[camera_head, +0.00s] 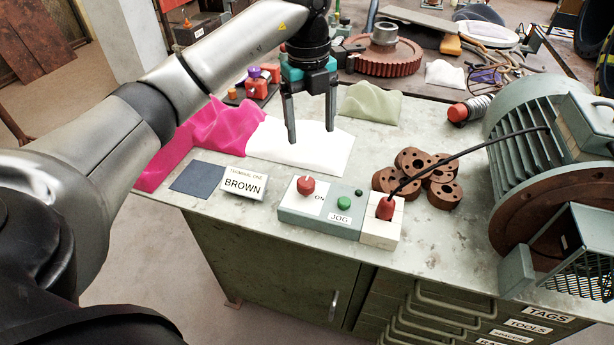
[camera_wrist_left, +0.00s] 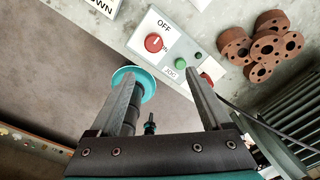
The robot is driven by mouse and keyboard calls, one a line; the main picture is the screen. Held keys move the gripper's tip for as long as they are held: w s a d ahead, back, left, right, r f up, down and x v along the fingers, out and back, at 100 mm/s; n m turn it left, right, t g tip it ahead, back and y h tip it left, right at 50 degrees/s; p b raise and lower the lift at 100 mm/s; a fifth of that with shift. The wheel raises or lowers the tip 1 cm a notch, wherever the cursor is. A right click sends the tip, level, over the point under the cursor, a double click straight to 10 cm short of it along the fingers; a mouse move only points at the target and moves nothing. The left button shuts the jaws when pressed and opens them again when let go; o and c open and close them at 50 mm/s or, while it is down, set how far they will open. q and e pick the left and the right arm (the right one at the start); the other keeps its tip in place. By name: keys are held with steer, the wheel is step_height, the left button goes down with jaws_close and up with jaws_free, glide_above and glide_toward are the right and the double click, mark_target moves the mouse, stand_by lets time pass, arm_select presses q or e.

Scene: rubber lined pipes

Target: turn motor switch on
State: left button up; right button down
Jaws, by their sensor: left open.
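The motor switch is a red knob (camera_head: 306,186) on the left part of a grey-green control box (camera_head: 322,212) near the table's front edge. Its white plate shows "ON" in the head view. In the left wrist view the red knob (camera_wrist_left: 153,42) sits below the word "OFF"; a pale mark is on the knob, but its exact setting is hard to tell. A green JOG button (camera_head: 344,203) is to its right. My left gripper (camera_head: 311,135) is open and empty, fingers pointing down, above and apart from the box. My right gripper is out of view.
A block with a red plug and black cable (camera_head: 384,210) adjoins the box on the right. Brown flanged rings (camera_head: 440,185) and a large green motor (camera_head: 550,130) stand further right. A "BROWN" sign (camera_head: 243,184), pink cloth (camera_head: 220,130) and white cloth (camera_head: 270,145) lie left and behind.

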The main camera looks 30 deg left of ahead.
mark_target(306, 181)
arm_select(q)
steer(key=f, duration=1)
steer(key=a+f+b, duration=0.1)
steer(key=f, duration=0.4)
steer(key=shift+s, duration=0.1)
steer(key=shift+r, duration=0.1)
jaws_close()
